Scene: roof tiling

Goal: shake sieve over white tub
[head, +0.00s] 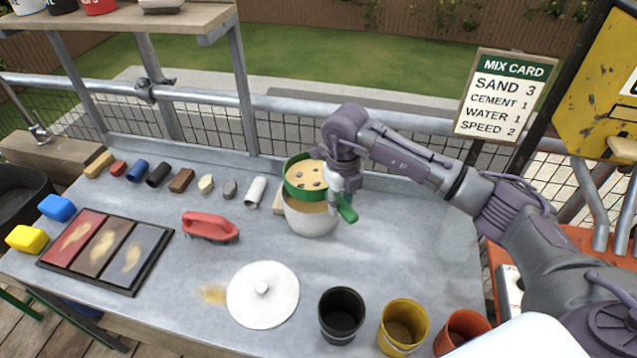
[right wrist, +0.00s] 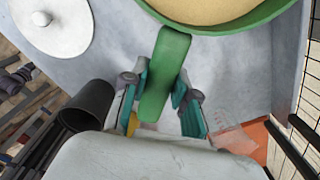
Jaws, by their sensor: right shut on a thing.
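The green sieve (head: 297,177) holds sand with several dark lumps and sits above the mouth of the white tub (head: 309,218). In the right wrist view, the sieve's green rim (right wrist: 225,27) and pale sand show at the top. My right gripper (head: 343,196) is shut on the sieve's green handle (right wrist: 163,75), with a finger on each side of it. The sieve looks roughly level; I cannot tell whether it touches the tub rim. Some sand shows inside the tub below the sieve. My left gripper is not in view.
A round white lid (head: 263,294) lies in front of the tub. Black (head: 341,316), yellow (head: 403,327) and orange (head: 463,330) pots stand at the front right. A red-handled brush (head: 210,226) and a three-colour tray (head: 152,254) lie left. A mix card (head: 501,95) stands behind.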

